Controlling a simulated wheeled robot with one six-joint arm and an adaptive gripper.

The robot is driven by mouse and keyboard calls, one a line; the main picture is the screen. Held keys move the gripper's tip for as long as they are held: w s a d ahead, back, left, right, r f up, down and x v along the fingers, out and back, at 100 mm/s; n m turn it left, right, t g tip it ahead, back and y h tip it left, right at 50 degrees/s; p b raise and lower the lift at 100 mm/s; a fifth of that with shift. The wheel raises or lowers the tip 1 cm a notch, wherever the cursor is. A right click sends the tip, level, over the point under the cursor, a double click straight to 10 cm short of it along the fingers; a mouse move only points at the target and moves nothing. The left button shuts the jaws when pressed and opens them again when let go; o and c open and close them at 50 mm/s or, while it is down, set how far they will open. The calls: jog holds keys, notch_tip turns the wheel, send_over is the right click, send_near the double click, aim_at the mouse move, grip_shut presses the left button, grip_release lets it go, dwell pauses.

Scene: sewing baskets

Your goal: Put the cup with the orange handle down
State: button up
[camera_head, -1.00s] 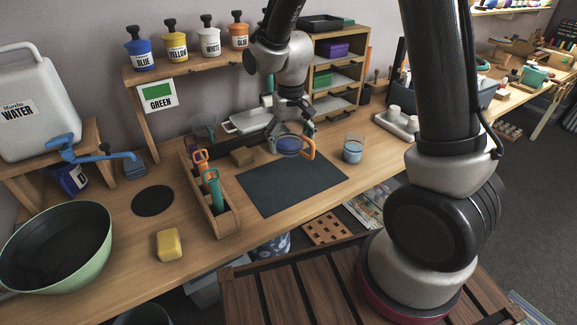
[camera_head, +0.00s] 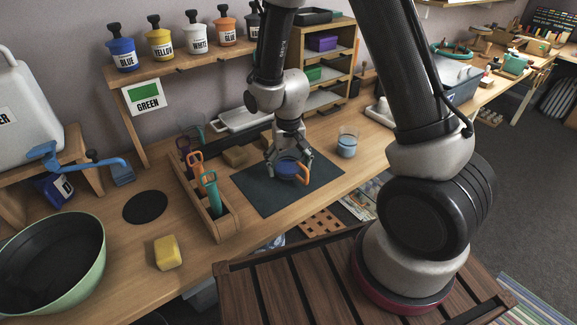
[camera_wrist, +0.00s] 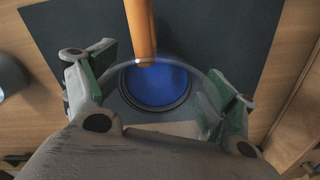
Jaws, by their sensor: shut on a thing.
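The cup with the orange handle (camera_head: 289,170) is in my gripper (camera_head: 288,163), over the dark mat (camera_head: 262,203) in the head view. The cup is clear with blue contents. In the wrist view the orange handle (camera_wrist: 140,30) points up the picture, and the blue inside (camera_wrist: 155,84) shows between the fingers of my gripper (camera_wrist: 150,90). My gripper is shut on the cup. The cup looks upright and low over the mat; I cannot tell whether its base touches it.
A clear cup with bluish contents (camera_head: 347,143) stands right of the mat. A wooden caddy (camera_head: 222,227) with orange and teal handled tools stands left. A yellow sponge (camera_head: 167,252), a black disc (camera_head: 145,207) and a green bowl (camera_head: 92,268) lie further left. The mat's front is bare.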

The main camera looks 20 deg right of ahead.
jog(key=shift+f, duration=0.3)
jog(key=shift+f, duration=0.15)
jog(key=o, duration=1.4)
